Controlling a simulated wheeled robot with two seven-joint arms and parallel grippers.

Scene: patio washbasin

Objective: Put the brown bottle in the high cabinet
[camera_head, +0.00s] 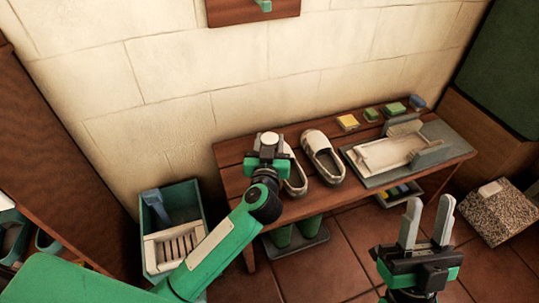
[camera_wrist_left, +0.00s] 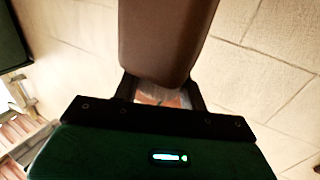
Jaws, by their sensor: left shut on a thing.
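The brown bottle (camera_wrist_left: 167,40) fills the upper middle of the left wrist view, between the two fingers of my left gripper (camera_wrist_left: 162,93). That gripper is shut on it. In the head view my left gripper (camera_head: 268,150) is over the left part of the bench, and a pale round top shows there; the brown body is hidden. My right gripper (camera_head: 427,215) is open and empty, in front of the bench, with its fingers pointing up. A brown wooden panel with a green handle (camera_head: 253,8) is on the wall at the top edge. I cannot tell whether it is the high cabinet.
The wooden bench (camera_head: 232,152) holds white shoes (camera_head: 323,158), a grey tray (camera_head: 440,133) and several small blocks or sponges. A green crate (camera_head: 197,193) stands on the floor at left, and a speckled block (camera_head: 494,212) at right.

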